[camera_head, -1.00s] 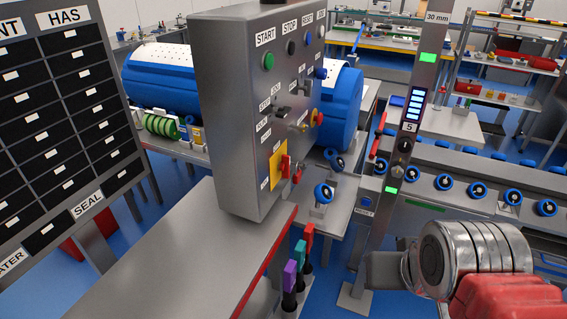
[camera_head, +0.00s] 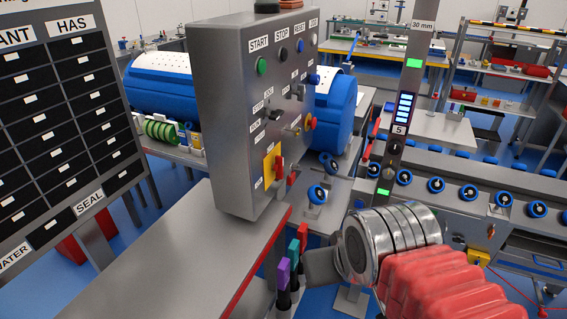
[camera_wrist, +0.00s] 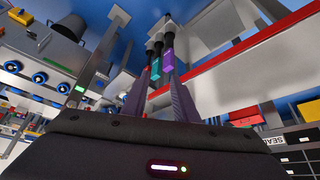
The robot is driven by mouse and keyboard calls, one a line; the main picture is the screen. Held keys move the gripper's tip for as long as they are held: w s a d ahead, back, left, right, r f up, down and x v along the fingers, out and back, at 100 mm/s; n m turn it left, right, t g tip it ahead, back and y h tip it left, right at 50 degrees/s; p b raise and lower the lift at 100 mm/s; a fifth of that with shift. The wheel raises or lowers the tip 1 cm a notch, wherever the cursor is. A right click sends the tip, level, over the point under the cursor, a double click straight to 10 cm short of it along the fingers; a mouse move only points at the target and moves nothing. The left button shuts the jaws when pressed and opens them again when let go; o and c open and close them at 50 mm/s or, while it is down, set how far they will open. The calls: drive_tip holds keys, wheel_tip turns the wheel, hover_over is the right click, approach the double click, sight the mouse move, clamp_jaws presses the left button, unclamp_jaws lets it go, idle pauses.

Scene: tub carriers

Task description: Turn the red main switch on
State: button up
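The red main switch (camera_head: 279,167) is a small red handle on a yellow plate (camera_head: 268,172), low on the side face of the grey control box (camera_head: 222,110). Its handle looks roughly upright; its exact setting is too small to read. My gripper (camera_head: 318,268) is seen from behind in the head view, below and to the right of the switch and apart from it. Its fingertips are unclear there. In the wrist view my gripper (camera_wrist: 159,82) has two dark fingers standing apart, with nothing held between them. I cannot make out the switch in the wrist view.
Purple, teal and red handles (camera_head: 284,272) stand upright by the bench edge, close to my gripper; they also show beyond the fingers (camera_wrist: 168,60). The grey bench (camera_head: 190,245) has a red edge. A grey post (camera_head: 398,130) and a valve-lined conveyor stand right.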

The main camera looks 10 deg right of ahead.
drive_tip(key=w+a+m+g+y, duration=0.3)
drive_tip(key=w+m+y, duration=0.7)
drive_tip(key=w+m, duration=0.5)
drive_tip(key=w+d+m+t+y, duration=0.4)
drive_tip(key=w+d+m+t, duration=0.4)
drive_tip(key=w+d+m, duration=0.2)
drive_tip(key=w+d, duration=0.2)
drive_tip(key=d, duration=0.2)
drive_tip(key=shift+w+d+y, duration=0.3)
drive_tip(key=shift+d, duration=0.1)
